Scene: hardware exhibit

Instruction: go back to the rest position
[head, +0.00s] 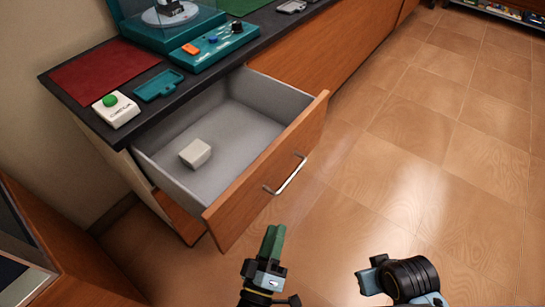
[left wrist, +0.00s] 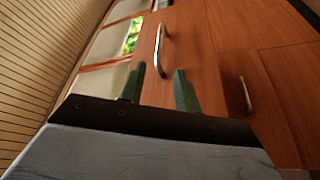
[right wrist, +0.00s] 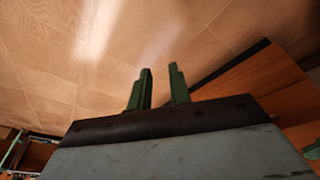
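My left gripper (head: 272,245) is in front of the open drawer's front in the head view, low and apart from it. In the left wrist view its two green fingers (left wrist: 158,84) stand apart with nothing between them. My right arm shows at the bottom of the head view, right of the left one, over the floor. In the right wrist view the right gripper's green fingers (right wrist: 160,84) are apart and empty, with a narrower gap.
An open drawer (head: 262,188) with a metal handle (head: 286,177) juts from the counter and holds a pale block (head: 195,153). The countertop bears a green-button box (head: 115,109), a teal tray (head: 159,86) and a teal control panel (head: 213,48). The tiled floor (head: 420,150) at right is clear.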

